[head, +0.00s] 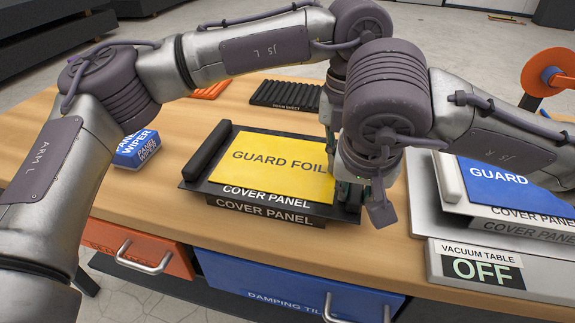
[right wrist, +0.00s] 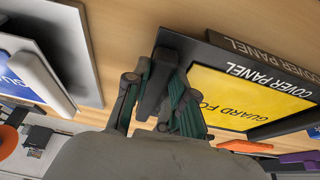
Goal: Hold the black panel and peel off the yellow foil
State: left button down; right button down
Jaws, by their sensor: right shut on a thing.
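The black panel (head: 265,209), lettered COVER PANEL, lies flat on the wooden table with the yellow foil (head: 270,165) over its top. The foil, lettered GUARD FOIL, looks flat; its right end is hidden by my arm. Both also show in the right wrist view, the panel (right wrist: 262,75) and the foil (right wrist: 232,98). A black bar (head: 208,150) runs along the panel's left side. My right gripper (head: 352,190) is at the panel's right end, its fingers (right wrist: 155,105) closed around another black bar (right wrist: 158,80) there. My left gripper (head: 331,112) is partly hidden behind the right wrist; its fingertips are unclear.
A vacuum table (head: 440,232) with an OFF display stands at the right, holding a panel with blue foil (head: 510,185). A blue panel wiper box (head: 138,150) is at the left. A ribbed black sheet (head: 285,94) lies behind. Drawers (head: 290,285) are below the front edge.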

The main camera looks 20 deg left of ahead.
pick_arm(q)
jog(key=shift+d+r, duration=0.3)
jog(key=shift+r, duration=0.65)
jog(key=shift+d+r, duration=0.3)
jog(key=shift+r, duration=0.6)
dwell(0.4)
pick_arm(e)
jog(key=c, duration=0.9)
grip_release()
pick_arm(q)
notch_tip(320, 180, up, 5)
jog(key=shift+f, duration=0.1)
pick_arm(e)
jog(key=shift+a, duration=0.1)
jog(key=shift+r, duration=0.1)
jog(key=shift+s+r, duration=0.1)
jog(key=shift+r, duration=0.25)
pick_arm(q)
jog(key=shift+a, duration=0.1)
pick_arm(e)
jog(key=v, duration=1.1)
